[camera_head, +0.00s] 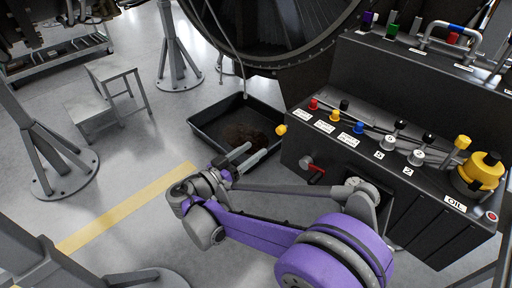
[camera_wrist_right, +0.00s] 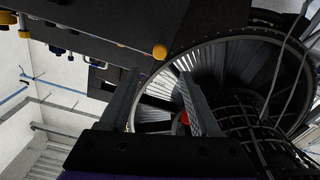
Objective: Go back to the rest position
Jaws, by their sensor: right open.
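My right gripper (camera_head: 243,158) is in the middle of the head view, on my purple and grey arm. Its two fingers stand apart, with nothing between them. It is in front of the black drip tray (camera_head: 205,126) and to the left of the dark control console (camera_head: 330,160). In the right wrist view, the open fingers of the same gripper (camera_wrist_right: 165,100) point toward the round turbofan opening (camera_wrist_right: 225,75). My left gripper does not show in either view.
Grey stands (camera_head: 175,60) and steps (camera_head: 105,95) stand at the left.

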